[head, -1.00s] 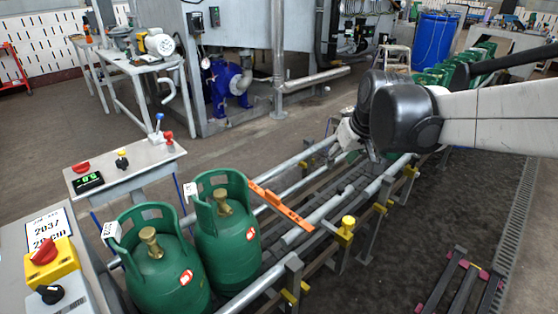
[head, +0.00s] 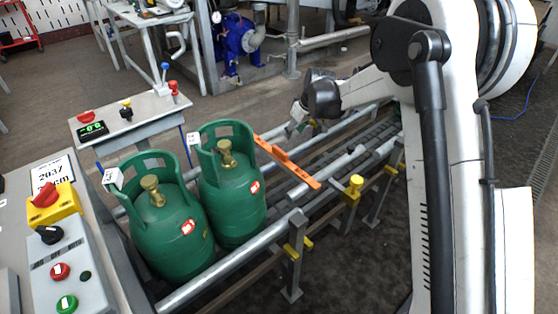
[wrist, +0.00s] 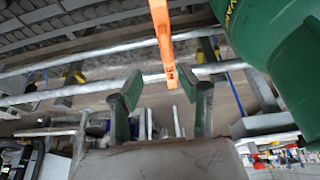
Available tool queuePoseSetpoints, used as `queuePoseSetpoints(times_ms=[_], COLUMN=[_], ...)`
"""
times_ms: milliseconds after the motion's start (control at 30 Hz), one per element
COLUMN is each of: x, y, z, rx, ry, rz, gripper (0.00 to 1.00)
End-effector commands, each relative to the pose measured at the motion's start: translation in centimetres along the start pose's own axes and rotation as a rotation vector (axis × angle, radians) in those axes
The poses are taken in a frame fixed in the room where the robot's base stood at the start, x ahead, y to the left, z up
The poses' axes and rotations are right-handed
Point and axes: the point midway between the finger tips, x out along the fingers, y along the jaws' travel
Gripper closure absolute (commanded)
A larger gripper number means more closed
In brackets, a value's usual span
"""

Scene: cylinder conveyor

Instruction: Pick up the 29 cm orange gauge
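In the wrist view the gauge (wrist: 161,35) runs from the top edge down to an end between my two fingers in the picture. My gripper (wrist: 160,76) is open there, its green-padded fingers apart with nothing held. In the head view my gripper (head: 295,124) is small, beyond the gauge and slightly right of its far end, apart from it. Its fingers are hard to make out there.
Two green gas cylinders (head: 228,195) (head: 165,230) stand on the conveyor (head: 235,288) left of the gauge; one fills the right of the wrist view. The conveyor right of the gauge looks clear.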

Motion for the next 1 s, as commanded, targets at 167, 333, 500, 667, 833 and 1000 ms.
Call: queuePoseSetpoints(times_ms=[167,333,500,667,833,1000], x=[2.0,4.6,7.7,9.6,10.3,11.6], y=[0.0,-0.1,-0.2,-0.2,-0.2,-0.5], z=[-0.2,-0.2,-0.2,-0.3,-0.3,-0.6], rx=[-0.016,-0.017,-0.016,-0.015,-0.015,-0.016], ry=[-0.002,-0.002,-0.002,-0.002,-0.002,-0.002], rz=[-0.009,-0.009,-0.009,-0.009,-0.009,-0.009], gripper=[0.64,0.64,0.64,0.64,0.64,0.64])
